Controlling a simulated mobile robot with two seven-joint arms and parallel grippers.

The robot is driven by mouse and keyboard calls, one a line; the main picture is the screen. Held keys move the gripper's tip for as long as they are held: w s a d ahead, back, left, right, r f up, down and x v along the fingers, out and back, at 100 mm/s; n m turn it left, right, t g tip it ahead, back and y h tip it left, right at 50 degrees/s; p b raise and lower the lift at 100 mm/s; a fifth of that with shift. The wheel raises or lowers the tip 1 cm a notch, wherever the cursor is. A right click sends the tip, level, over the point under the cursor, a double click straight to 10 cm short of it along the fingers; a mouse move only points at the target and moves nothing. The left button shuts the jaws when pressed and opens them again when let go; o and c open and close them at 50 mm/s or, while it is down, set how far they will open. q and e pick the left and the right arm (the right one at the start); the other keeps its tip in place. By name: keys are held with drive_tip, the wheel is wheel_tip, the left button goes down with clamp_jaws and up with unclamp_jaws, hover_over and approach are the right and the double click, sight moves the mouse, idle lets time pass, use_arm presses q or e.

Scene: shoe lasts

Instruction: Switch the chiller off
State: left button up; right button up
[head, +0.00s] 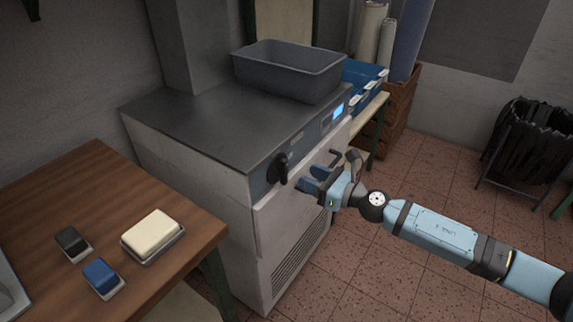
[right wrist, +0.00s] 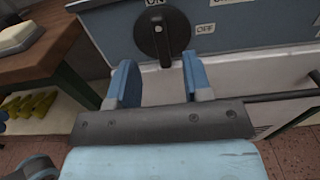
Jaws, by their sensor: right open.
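The chiller (head: 225,185) is a white cabinet with a dark steel top and a blue-grey control panel. Its black rotary knob (head: 277,169) is on the front panel, and a small blue lit display (head: 339,110) sits farther along. My right gripper (head: 312,180) is open and empty, just in front of the panel. In the right wrist view its fingers (right wrist: 158,85) lie below and either side of the knob, apart from it. My left gripper is not in view.
A grey bin (head: 290,70) stands on the chiller top. A wooden table (head: 130,205) at left holds a butter-coloured block (head: 152,229) and two brushes or blocks. A bar handle (right wrist: 290,97) crosses the chiller front. Tiled floor is free at right, before a black-bag stand (head: 525,140).

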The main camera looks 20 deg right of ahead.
sight(287, 167)
drive_tip(key=x, duration=0.7)
drive_tip(key=shift+w+a, duration=0.2)
clamp_jaws()
